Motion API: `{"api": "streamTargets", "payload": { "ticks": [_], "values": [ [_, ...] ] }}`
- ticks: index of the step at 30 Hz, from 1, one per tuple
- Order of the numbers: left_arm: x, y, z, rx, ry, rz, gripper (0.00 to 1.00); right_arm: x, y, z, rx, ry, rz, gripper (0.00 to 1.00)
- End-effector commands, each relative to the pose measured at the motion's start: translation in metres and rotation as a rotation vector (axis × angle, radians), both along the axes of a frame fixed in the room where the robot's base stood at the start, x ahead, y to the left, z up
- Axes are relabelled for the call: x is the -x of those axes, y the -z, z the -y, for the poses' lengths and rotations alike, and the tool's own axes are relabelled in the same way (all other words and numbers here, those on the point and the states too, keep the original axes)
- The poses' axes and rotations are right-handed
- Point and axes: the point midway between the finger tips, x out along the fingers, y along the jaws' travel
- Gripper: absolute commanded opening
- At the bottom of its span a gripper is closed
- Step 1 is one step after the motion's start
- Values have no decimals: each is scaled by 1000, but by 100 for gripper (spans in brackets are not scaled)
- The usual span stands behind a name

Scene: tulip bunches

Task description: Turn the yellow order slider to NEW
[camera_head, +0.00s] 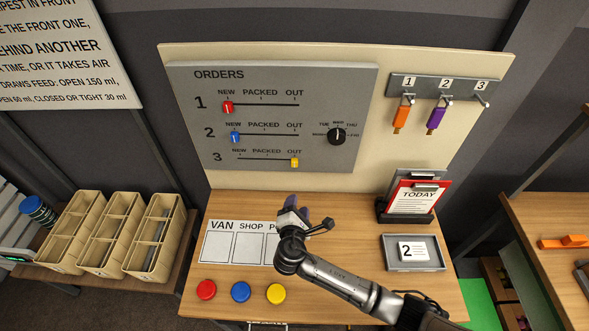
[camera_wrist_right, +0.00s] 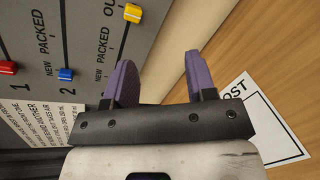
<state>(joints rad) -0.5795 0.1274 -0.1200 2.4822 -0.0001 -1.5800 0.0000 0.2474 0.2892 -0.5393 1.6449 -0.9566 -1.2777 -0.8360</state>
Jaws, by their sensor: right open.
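The yellow slider (camera_head: 295,162) is on row 3 of the grey ORDERS board (camera_head: 300,88), at the right end under OUT. In the right wrist view the yellow slider (camera_wrist_right: 132,13) is near the top edge, beyond the gripper. The NEW mark of row 3 is at the left end of its track (camera_head: 262,158). My right gripper (camera_head: 298,203) is open and empty, below the board and over the back of the table, apart from the slider. Its two purple fingers (camera_wrist_right: 160,75) are spread in the wrist view. My left gripper is out of view.
A red slider (camera_head: 227,107) and a blue slider (camera_head: 235,137) sit at NEW on rows 1 and 2. A black dial (camera_head: 337,136) is at the board's right. A red TODAY holder (camera_head: 411,200) stands right of my gripper. Red, blue and yellow buttons (camera_head: 276,293) are in front.

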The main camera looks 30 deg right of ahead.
Motion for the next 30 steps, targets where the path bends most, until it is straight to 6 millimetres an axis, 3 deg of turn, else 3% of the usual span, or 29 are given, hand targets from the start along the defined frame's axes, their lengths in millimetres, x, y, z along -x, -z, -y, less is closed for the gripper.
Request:
{"api": "streamTargets", "payload": {
  "ticks": [3,6,12,20,30],
  "values": [
    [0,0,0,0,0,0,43,-7,-3,4,331,-65,-131,51],
    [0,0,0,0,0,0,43,-11,-12,0,542,-109,-218,51],
    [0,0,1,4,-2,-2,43,-14,-15,-5,768,-163,-364,51],
    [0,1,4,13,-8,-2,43,-21,-15,-1,852,-173,-432,51],
    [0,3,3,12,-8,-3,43,-69,-15,33,852,-170,-433,51]
  ]
}}
